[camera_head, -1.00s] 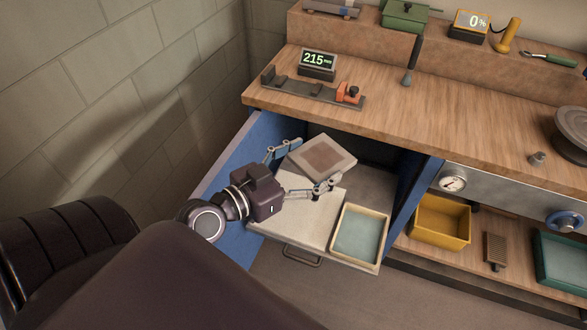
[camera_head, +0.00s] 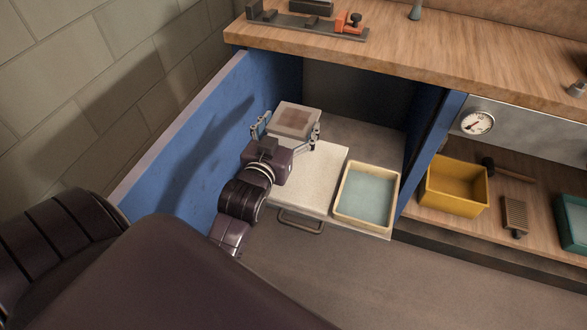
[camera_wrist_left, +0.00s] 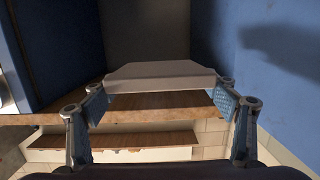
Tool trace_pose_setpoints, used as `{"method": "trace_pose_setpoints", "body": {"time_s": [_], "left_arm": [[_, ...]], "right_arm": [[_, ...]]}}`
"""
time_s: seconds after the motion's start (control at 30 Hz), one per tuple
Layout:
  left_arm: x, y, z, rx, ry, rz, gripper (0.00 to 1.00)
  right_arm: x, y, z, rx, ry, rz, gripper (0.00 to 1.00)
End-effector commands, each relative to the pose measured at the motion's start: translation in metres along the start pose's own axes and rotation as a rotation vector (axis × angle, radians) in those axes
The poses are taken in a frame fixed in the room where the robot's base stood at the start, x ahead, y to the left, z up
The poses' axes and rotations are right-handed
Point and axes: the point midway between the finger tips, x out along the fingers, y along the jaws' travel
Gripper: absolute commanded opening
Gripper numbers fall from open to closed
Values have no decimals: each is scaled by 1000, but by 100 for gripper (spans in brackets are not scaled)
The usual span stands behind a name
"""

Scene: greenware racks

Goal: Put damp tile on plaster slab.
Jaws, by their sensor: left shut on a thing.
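The damp tile (camera_head: 297,121) is a pale square with a brown patch in its middle. My left gripper (camera_head: 287,131) is shut on its two sides and holds it about level. In the left wrist view the tile (camera_wrist_left: 160,75) shows nearly edge-on between the fingers. The plaster slab (camera_head: 318,172) is a flat off-white square on the pulled-out drawer shelf. The tile appears over or just behind its back edge; I cannot tell the gap. My gripper body and wrist hide the slab's left part. My right gripper is out of view.
A cream-rimmed tray (camera_head: 394,196) with a pale blue inside stands right of the slab. A blue side wall (camera_head: 200,135) rises close on the left. The wooden worktop (camera_head: 440,62) overhangs behind. A yellow bin (camera_head: 455,188) is on the lower shelf at right.

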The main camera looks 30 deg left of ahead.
Motion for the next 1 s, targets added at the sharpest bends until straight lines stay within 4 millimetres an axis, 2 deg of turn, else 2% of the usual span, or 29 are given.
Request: {"method": "trace_pose_setpoints", "body": {"time_s": [0.2, 0.47, 0.5, 0.67, 0.8, 1.0], "left_arm": [[5, 0, 38, 1, 1, 0, 43], [11, 0, 79, 0, 0, 1, 43], [13, 0, 93, 0, -3, 1, 43], [19, 0, 135, -1, -2, 1, 43], [21, 0, 144, 0, 3, 1, 43], [22, 0, 151, 0, 3, 1, 43]], "right_arm": [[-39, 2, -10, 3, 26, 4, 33], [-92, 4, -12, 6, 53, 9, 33], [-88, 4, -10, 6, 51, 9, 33], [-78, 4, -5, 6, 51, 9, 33], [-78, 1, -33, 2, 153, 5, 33], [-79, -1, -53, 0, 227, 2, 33]]}}
